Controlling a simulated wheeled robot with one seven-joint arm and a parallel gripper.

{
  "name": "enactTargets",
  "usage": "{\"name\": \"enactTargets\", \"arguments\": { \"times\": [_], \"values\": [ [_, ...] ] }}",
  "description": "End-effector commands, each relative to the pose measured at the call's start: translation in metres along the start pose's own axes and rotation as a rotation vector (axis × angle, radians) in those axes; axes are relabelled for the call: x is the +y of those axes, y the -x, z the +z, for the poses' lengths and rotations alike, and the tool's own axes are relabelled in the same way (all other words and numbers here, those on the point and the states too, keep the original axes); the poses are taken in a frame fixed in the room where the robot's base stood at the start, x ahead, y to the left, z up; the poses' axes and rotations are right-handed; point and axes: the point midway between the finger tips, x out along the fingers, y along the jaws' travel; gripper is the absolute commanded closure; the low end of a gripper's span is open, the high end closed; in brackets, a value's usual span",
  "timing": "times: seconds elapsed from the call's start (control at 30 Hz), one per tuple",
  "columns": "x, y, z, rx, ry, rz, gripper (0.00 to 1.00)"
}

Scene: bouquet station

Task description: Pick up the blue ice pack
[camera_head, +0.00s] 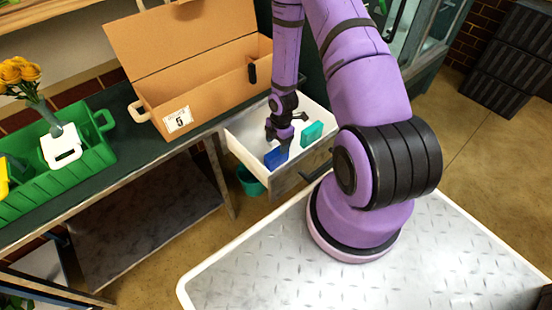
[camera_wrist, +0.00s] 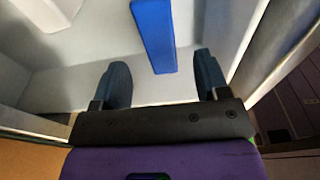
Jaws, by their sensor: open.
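The blue ice pack (camera_head: 275,158) stands inside an open white drawer (camera_head: 246,136). In the wrist view the blue ice pack (camera_wrist: 154,35) is a narrow upright blue slab, its near end reaching between the fingers' line of sight. My gripper (camera_head: 280,132) is over the drawer, just above and behind the blue pack. In the wrist view my gripper (camera_wrist: 162,85) is open, one dark finger on each side, with nothing held. The pack lies between the two fingers' directions, a little nearer the right finger. Whether the fingers are level with it I cannot tell.
A teal pack (camera_head: 312,132) stands in the drawer to the right of the blue one. An open cardboard box (camera_head: 205,85) is on the counter at left, beside a green crate (camera_head: 95,150). A teal bin (camera_head: 250,181) is below the drawer.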

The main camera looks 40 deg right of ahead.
Motion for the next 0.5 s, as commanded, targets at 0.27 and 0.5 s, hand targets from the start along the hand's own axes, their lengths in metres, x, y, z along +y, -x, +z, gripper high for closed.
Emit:
{"name": "enactTargets", "arguments": {
  "times": [0.27,0.5],
  "values": [
    [0.0,-0.019,0.001,-0.001,-0.002,-0.001,0.32],
    [-0.001,-0.046,0.001,0.0,-0.002,-0.003,0.32]
  ]
}}
